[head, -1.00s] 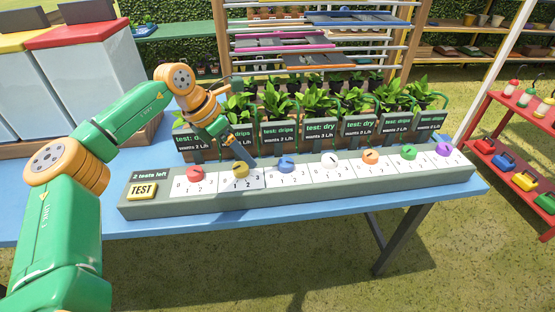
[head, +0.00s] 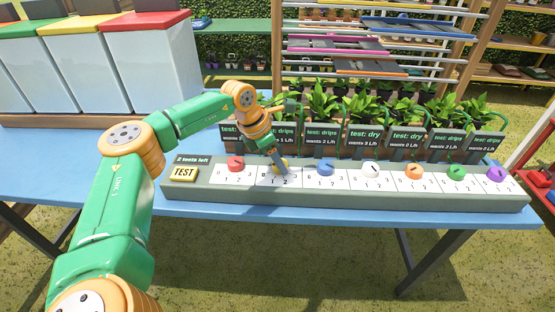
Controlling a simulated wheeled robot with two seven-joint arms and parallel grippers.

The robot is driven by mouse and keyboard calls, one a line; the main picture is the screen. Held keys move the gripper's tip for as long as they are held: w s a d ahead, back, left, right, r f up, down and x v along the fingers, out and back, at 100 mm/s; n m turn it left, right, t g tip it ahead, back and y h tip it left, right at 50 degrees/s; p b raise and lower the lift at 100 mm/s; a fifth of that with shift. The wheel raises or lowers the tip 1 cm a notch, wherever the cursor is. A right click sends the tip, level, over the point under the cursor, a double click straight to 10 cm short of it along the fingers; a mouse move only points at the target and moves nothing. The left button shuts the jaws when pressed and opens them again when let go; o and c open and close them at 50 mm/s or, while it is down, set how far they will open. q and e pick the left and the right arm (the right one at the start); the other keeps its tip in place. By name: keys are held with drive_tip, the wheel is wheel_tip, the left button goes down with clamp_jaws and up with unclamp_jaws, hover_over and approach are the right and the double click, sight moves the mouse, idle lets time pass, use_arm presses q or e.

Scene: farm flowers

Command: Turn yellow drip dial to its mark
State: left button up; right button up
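The yellow drip dial (head: 284,163) is the second dial from the left on the long grey control box (head: 340,201). It is partly hidden behind my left gripper (head: 280,170), which points down at it from above. The fingertips are at or just in front of the dial; I cannot tell whether they touch it or how far apart they are. The numbers 1 and 2 show on the white scale below the dial, and the dial's pointer is hidden. My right gripper is not in view.
The red dial (head: 235,163) and blue dial (head: 325,168) flank the yellow one. A yellow TEST button (head: 184,174) is at the box's left end, under "2 tests left". Potted plants with signs (head: 365,138) stand close behind. The blue table (head: 330,220) is bare in front.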

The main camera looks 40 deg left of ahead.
use_arm(q)
clamp_jaws()
drive_tip(key=shift+n, duration=0.3)
drive_tip(key=shift+d+n+y, duration=0.1)
drive_tip(key=shift+n+y, duration=0.3)
drive_tip(key=shift+n, duration=0.2)
drive_tip(key=n+y, duration=0.1)
drive_tip(key=n, duration=0.1)
drive_tip(key=shift+d+n+t, duration=0.1)
drive_tip(key=shift+n+t, duration=0.2)
drive_tip(key=n+y+b, duration=0.1)
drive_tip(key=n, duration=0.2)
drive_tip(key=n+y+b, duration=0.1)
drive_tip(key=n, duration=0.2)
drive_tip(key=shift+w+d, duration=0.1)
drive_tip(key=shift+d, duration=0.1)
drive_tip(key=shift+r+n+g+y, duration=0.1)
drive_tip(key=shift+n+g+y, duration=0.35)
drive_tip(key=shift+n, duration=0.9)
drive_tip(key=shift+n+g+y, duration=0.35)
drive_tip(key=shift+n+y, duration=0.2)
drive_tip(key=shift+n, duration=0.8)
